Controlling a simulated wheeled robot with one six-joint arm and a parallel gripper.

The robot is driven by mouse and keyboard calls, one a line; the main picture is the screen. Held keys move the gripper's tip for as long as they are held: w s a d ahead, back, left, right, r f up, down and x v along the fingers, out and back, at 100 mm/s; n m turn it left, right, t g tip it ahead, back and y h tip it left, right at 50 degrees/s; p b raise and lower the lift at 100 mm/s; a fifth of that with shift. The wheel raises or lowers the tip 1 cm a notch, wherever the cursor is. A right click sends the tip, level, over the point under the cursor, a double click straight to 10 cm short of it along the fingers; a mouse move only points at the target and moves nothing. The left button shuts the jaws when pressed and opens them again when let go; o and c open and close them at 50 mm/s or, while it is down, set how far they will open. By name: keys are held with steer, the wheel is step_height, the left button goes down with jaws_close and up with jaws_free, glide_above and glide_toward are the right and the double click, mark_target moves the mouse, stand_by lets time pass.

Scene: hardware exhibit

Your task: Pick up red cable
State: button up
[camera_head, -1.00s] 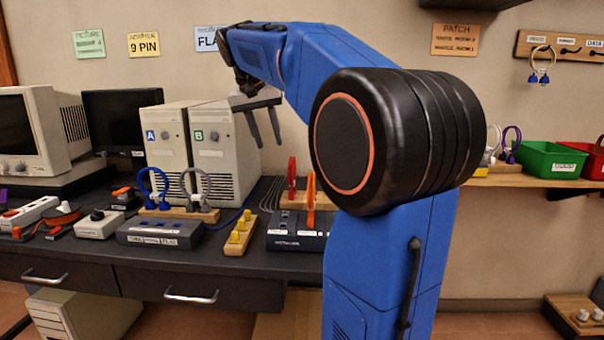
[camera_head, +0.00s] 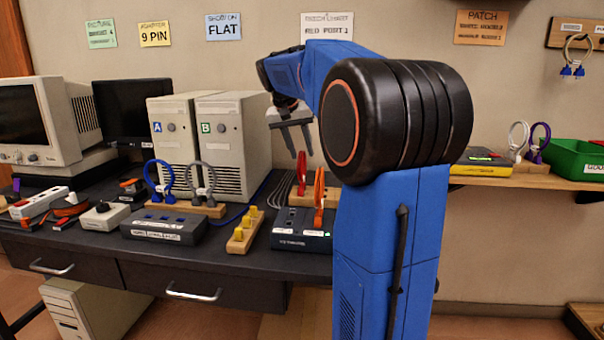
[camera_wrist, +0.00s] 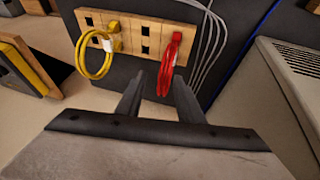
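The red cable (camera_head: 302,170) stands as an upright loop on a wooden block (camera_head: 328,197) at the back of the dark desk, behind an orange cable (camera_head: 319,190). In the wrist view the red cable (camera_wrist: 169,65) hangs from the wooden port block (camera_wrist: 150,38), just beyond my fingertips. My gripper (camera_head: 299,152) is above the desk, pointing down, close over the red cable. In the wrist view my gripper (camera_wrist: 158,82) has its two fingers apart, with nothing held between them.
A yellow cable (camera_wrist: 92,58) is plugged into the same block. Grey cables (camera_wrist: 208,50) run beside it. Computer tower B (camera_head: 236,140) stands left of my gripper. A network box (camera_head: 300,232) and a yellow-pegged block (camera_head: 243,235) are in front.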

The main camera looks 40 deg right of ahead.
mark_target(304, 163)
steer(key=shift+w+x, duration=0.15)
steer(key=shift+x, duration=1.45)
steer(key=shift+w+x, duration=0.1)
steer(key=shift+x, duration=1.5)
steer(key=shift+a, duration=0.15)
jaws_close()
